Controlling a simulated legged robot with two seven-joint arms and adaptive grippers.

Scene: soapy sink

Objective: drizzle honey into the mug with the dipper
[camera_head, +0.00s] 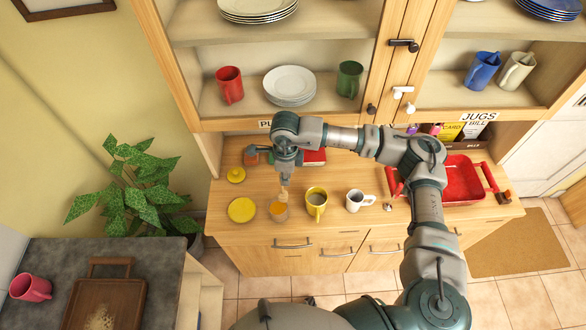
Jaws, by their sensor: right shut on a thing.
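My right gripper (286,177) reaches down over the wooden counter and is shut on the honey dipper (284,191). The dipper points down at an amber honey jar (279,212); its lower end is at the jar's mouth, and I cannot tell how deep it sits. A yellow mug (316,204) stands upright just right of the jar, with something greyish showing inside. A white mug (355,202) stands further right. My left gripper is not in view.
A yellow round plate or lid (241,210) lies left of the jar, with a smaller yellow lid (236,175) behind it. A red tray (462,183) is at the right. Shelves with plates (290,84) and mugs overhang the counter's back.

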